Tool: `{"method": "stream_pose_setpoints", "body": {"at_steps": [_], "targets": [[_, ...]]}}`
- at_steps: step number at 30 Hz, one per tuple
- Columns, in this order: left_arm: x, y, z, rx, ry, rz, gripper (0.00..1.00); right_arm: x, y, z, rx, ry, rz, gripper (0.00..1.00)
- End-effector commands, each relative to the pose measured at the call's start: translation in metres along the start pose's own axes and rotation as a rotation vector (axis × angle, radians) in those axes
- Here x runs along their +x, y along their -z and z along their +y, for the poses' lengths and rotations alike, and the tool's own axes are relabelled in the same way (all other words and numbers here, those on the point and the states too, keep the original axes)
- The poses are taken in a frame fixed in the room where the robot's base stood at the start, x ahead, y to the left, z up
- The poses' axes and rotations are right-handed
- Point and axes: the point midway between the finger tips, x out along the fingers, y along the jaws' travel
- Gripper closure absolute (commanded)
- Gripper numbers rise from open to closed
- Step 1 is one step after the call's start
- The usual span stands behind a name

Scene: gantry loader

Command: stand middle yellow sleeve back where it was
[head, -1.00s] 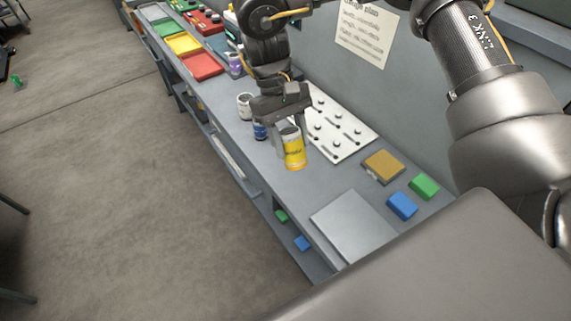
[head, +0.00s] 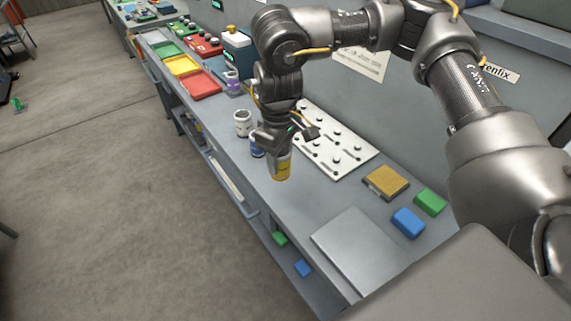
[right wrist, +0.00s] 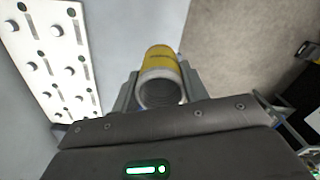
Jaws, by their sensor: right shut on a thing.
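My right gripper (head: 276,152) is shut on the yellow sleeve (head: 283,168), over the bench in front of the white panel. In the head view the gripper hides much of the sleeve. In the right wrist view the yellow sleeve (right wrist: 161,60) sits between the two fingers (right wrist: 160,88), with its open pale end towards the camera. I cannot tell whether its far end touches the bench. A blue can (head: 257,146) stands close to the left of the gripper, partly hidden by it. My left gripper is not in view.
A white can (head: 243,123) and a purple one (head: 232,82) stand farther back along the bench. The white panel (head: 335,140) with several knobs lies right of the gripper. A grey plate (head: 358,252), a tan block (head: 386,181), blue (head: 408,222) and green (head: 430,201) blocks lie nearer.

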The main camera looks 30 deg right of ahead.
Motion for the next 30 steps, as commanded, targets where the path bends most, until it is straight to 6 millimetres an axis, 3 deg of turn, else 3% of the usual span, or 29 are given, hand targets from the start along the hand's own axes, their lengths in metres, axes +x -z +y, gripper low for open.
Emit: {"method": "stream_pose_setpoints", "body": {"at_steps": [4, 9, 17, 24, 30], "targets": [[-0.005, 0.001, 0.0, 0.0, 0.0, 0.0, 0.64, 0.028, 0.007, 0.023, 0.004, 0.003, -0.003, 0.79], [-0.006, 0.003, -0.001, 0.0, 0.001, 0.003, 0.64, 0.046, 0.013, 0.037, 0.002, 0.002, 0.0, 0.79], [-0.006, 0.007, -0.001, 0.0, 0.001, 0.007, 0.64, 0.052, 0.015, 0.043, 0.001, 0.001, 0.002, 0.79], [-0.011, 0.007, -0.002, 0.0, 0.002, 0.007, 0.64, 0.083, 0.016, 0.048, 0.0, 0.003, -0.002, 0.79], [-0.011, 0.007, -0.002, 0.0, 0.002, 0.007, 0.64, 0.09, 0.017, 0.049, -0.001, -0.001, 0.001, 0.79]]}}
